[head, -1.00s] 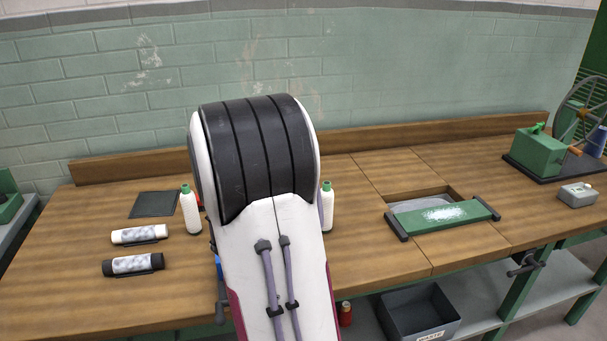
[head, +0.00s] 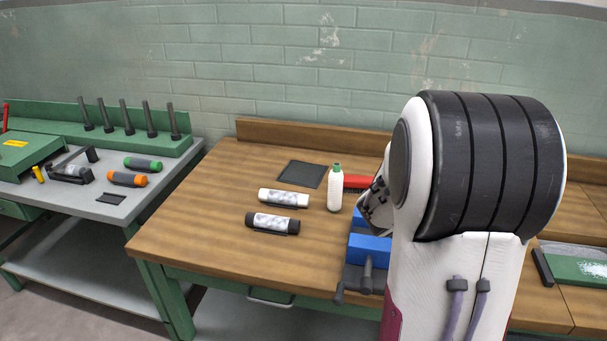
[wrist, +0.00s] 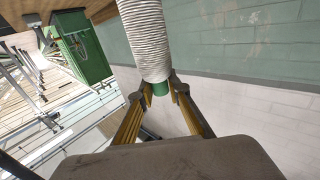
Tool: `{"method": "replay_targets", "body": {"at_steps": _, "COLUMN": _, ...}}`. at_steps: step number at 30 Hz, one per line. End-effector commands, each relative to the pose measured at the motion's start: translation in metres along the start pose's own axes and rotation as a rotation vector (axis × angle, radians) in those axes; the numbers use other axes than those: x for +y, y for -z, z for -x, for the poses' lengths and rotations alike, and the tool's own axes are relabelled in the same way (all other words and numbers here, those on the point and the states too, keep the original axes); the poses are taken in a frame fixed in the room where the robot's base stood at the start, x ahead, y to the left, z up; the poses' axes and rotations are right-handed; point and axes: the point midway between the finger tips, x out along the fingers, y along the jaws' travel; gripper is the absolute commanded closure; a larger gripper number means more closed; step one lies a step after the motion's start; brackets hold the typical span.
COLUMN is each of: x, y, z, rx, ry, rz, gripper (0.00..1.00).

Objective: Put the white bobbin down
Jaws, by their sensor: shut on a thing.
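In the wrist view a white ribbed bobbin (wrist: 145,40) with a green end is held between the fingertips of my gripper (wrist: 161,93). The fingers close around its green end, and its far end runs out of the top of the picture. In the head view my gripper and the held bobbin are not clearly visible; my arm's large dark-and-white link covers that area.
A dark mat (head: 302,174), a red object (head: 357,181) and a blue vise (head: 370,249) are nearby. A grey side table (head: 95,190) carries a peg rack (head: 150,147).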

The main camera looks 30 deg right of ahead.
Motion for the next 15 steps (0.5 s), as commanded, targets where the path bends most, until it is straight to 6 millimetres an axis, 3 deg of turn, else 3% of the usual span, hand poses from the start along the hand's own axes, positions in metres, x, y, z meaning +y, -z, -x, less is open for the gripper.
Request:
{"method": "replay_targets", "body": {"at_steps": 8, "x": -0.040, "y": 0.008, "z": -0.008, "rx": 0.002, "ry": 0.083, "rz": -0.001, "gripper": 1.00}}
{"method": "replay_targets", "body": {"at_steps": 15, "x": -0.092, "y": 0.014, "z": -0.014, "rx": 0.003, "ry": 0.192, "rz": -0.001, "gripper": 1.00}}
